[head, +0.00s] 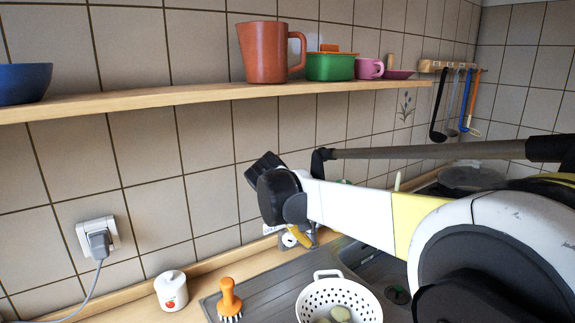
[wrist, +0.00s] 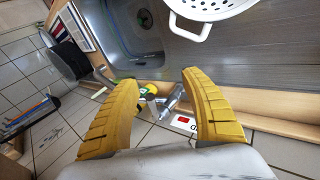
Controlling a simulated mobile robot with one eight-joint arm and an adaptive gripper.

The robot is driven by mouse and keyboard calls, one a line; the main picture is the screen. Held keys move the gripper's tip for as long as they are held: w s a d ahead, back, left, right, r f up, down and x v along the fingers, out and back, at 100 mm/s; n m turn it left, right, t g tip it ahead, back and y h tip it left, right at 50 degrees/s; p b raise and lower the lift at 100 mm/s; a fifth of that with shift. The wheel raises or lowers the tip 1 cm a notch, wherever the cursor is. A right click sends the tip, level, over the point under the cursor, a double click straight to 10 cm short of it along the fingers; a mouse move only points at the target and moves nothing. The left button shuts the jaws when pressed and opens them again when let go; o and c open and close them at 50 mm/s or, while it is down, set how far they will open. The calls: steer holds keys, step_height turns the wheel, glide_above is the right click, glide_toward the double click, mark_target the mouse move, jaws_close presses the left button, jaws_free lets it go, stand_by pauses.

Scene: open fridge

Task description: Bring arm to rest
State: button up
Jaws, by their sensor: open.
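My arm reaches in from the right in the head view, above the sink counter and in front of the tiled wall. My gripper (wrist: 160,79) shows in the wrist view as two yellow fingers spread apart, with no object held between them. In the head view only a bit of yellow finger shows below the wrist, and the rest is hidden. Beyond the fingers, in the wrist view, a metallic fitting that looks like a tap stands by the tiles.
A wooden shelf (head: 150,101) holds a blue bowl (head: 24,83), a terracotta jug (head: 264,52), a green pot (head: 330,67) and a pink cup (head: 368,69). Below are a white jar (head: 171,291), an orange-handled brush (head: 229,299) and a white colander (head: 340,296). Utensils hang at right.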

steer(key=s+d+m+y, duration=0.2)
steer(key=s+d, duration=0.3)
steer(key=s, duration=0.6)
steer(key=s+d+m+y, duration=0.2)
steer(key=s+d, duration=0.4)
steer(key=s, duration=0.6)
steer(key=s+f+m+t+y, duration=0.1)
steer(key=s+f+t, duration=0.1)
steer(key=s+f, duration=0.3)
steer(key=s, duration=0.3)
steer(key=shift+f+m+y, duration=0.25)
steer(key=shift+m+y, duration=0.05)
steer(key=shift+y, duration=0.1)
